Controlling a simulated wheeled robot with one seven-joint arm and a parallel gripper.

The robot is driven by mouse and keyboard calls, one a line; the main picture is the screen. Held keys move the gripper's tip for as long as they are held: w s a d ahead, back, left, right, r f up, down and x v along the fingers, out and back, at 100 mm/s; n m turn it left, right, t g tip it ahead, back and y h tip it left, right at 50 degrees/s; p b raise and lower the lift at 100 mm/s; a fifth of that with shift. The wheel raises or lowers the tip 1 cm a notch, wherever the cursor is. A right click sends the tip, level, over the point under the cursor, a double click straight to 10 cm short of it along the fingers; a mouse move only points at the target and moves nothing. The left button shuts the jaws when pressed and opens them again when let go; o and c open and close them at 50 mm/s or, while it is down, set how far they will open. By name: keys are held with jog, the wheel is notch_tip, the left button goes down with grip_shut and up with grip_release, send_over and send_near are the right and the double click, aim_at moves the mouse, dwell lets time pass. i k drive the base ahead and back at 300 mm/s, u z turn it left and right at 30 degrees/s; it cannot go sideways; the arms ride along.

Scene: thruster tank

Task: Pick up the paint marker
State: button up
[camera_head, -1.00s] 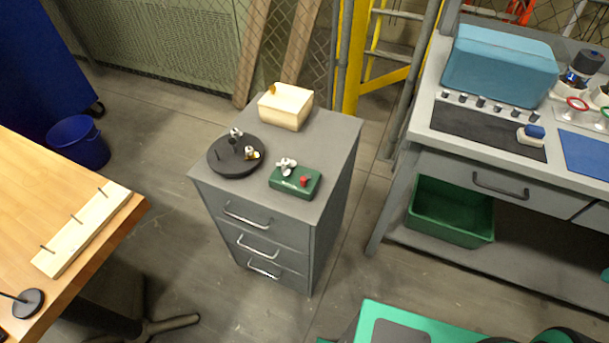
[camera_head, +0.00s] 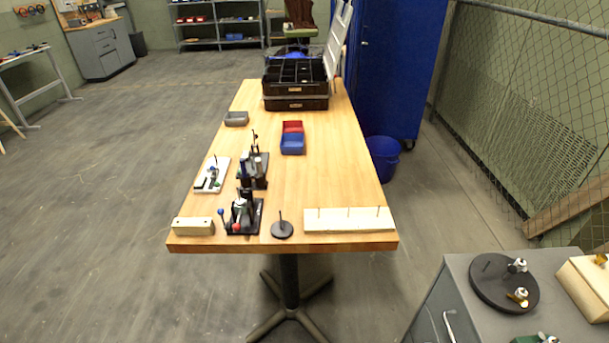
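I cannot make out the paint marker for certain. Small upright pen-like items stand in a black holder (camera_head: 252,182) on the wooden table (camera_head: 325,180); they are too small to tell apart. A white board (camera_head: 212,174) with small dark and blue parts lies left of the holder. A black fixture (camera_head: 243,216) with blue and red knobs stands near the front edge. My gripper is not in view.
A pale block (camera_head: 194,226), a round black base with a pin (camera_head: 282,230) and a pegged board (camera_head: 348,219) line the table's front edge. Red and blue bins (camera_head: 292,144) and black crates (camera_head: 296,102) stand farther back. A grey cabinet (camera_head: 455,285) is at lower right.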

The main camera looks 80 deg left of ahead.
aim_at(258, 161)
jog(key=u, duration=1.2)
jog(key=k, duration=0.25)
jog(key=u, duration=1.65)
jog(key=i, duration=1.1)
